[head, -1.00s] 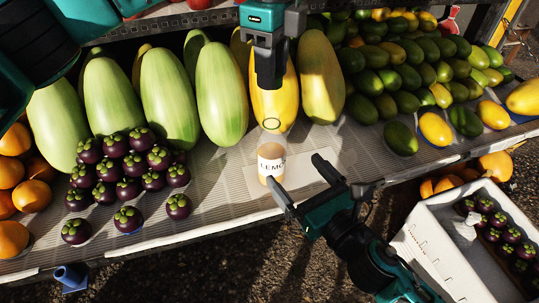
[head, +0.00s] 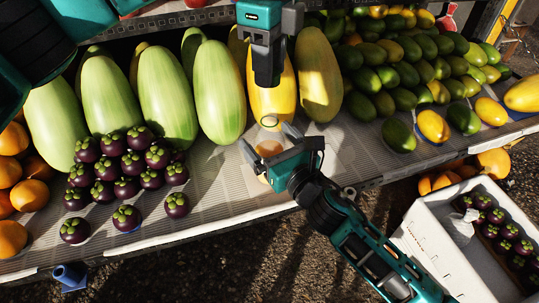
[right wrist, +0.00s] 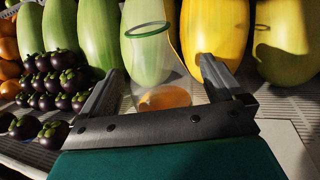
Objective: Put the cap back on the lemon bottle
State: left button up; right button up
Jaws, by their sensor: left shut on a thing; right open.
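The lemon bottle (head: 269,123) is clear, with a ring at its open mouth and orange-yellow juice low inside. It stands upright on the shelf. My right gripper (head: 268,142) is open around it, one finger on each side. In the right wrist view, the bottle (right wrist: 163,97) shows between the open fingers (right wrist: 157,80), its mouth bare and green-rimmed. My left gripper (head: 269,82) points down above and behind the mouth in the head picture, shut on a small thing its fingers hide. I cannot make out the cap anywhere. The bottle's label is hidden behind my right gripper.
Large green and yellow melons (head: 220,90) stand close behind the bottle. Mangosteens (head: 125,188) are piled on the left, mangoes (head: 400,75) on the right. A white crate (head: 440,250) stands at lower right. The shelf (head: 215,215) is clear in front.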

jog(key=shift+x, duration=0.85)
jog(key=c, duration=1.5)
pick_arm(q)
jog(key=shift+f, duration=2.5)
jog(key=shift+f, duration=0.1)
jog(key=shift+f, duration=0.8)
jog(key=shift+f, duration=0.55)
